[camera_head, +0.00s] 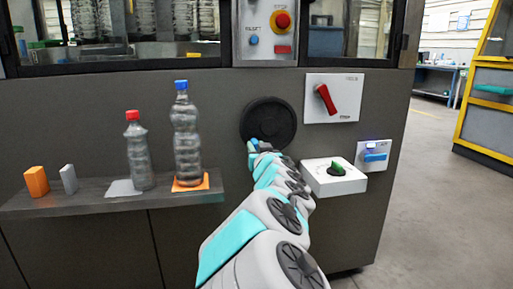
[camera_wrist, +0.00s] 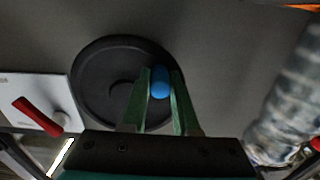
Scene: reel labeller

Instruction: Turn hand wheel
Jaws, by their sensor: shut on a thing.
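The hand wheel (camera_head: 268,118) is a black disc on the grey machine front, right of the bottles. It also shows in the wrist view (camera_wrist: 95,85), with a blue knob (camera_wrist: 160,80) near its rim. My gripper (camera_wrist: 161,92) has its two green fingers on either side of the blue knob, shut on it. In the head view, my gripper (camera_head: 254,147) is at the lower left edge of the wheel, and my arm reaches up to it from below.
A red lever switch (camera_head: 325,98) is right of the wheel. A white box with a green knob (camera_head: 337,169) and a panel with a blue part (camera_head: 375,156) are at lower right. Bottles (camera_head: 187,140) and small blocks (camera_head: 37,182) stand on the shelf (camera_head: 90,202) at left.

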